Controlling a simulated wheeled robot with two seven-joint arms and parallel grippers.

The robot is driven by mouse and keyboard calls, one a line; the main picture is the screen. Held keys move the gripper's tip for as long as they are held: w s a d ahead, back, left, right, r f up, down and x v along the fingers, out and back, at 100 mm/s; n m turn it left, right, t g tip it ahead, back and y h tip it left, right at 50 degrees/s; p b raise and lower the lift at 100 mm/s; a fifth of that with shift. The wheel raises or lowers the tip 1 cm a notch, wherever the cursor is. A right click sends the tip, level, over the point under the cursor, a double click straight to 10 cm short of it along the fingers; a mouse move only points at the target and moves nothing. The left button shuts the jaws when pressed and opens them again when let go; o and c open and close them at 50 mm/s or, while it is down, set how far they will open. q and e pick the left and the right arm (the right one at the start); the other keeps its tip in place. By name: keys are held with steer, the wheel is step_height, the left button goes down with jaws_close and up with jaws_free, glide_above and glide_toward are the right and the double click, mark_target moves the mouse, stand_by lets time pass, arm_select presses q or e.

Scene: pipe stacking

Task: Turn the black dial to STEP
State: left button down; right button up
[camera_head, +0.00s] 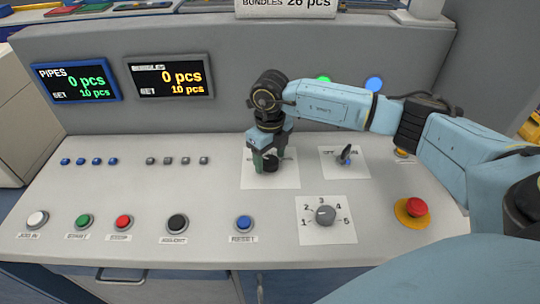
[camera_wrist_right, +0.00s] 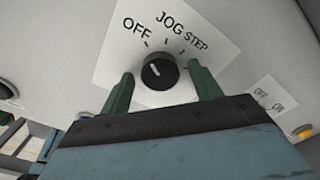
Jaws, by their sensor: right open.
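The black dial (camera_wrist_right: 160,71) sits on a white label plate marked OFF, JOG and STEP, in the right wrist view. Its white pointer line tilts up and left, roughly toward OFF. My right gripper (camera_wrist_right: 163,80) is open, with one green finger on each side of the dial; I see gaps between the fingers and the dial. In the head view my right gripper (camera_head: 267,158) points down over this plate (camera_head: 283,182) and hides much of the dial and lettering. My left gripper is not in view.
An OFF/ON switch (camera_head: 346,155) stands right of the dial, with a numbered grey knob (camera_head: 325,215) in front. A red emergency button (camera_head: 416,207) is at the right. Coloured push buttons line the front, including a blue one (camera_head: 244,222). Two displays (camera_head: 170,78) stand behind.

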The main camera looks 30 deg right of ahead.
steer(key=c, duration=1)
steer(key=m+p, duration=0.1)
steer(key=m, duration=0.2)
steer(key=shift+r+m, duration=0.1)
steer(key=shift+m, duration=0.3)
steer(key=m+p, duration=0.1)
steer(key=m, duration=0.2)
steer(key=shift+m+p, duration=0.3)
steer(key=m+p, duration=0.2)
steer(key=m, duration=0.2)
steer(key=shift+m+p, duration=0.8)
steer(key=shift+m, duration=1.3)
steer(key=shift+d, duration=0.1)
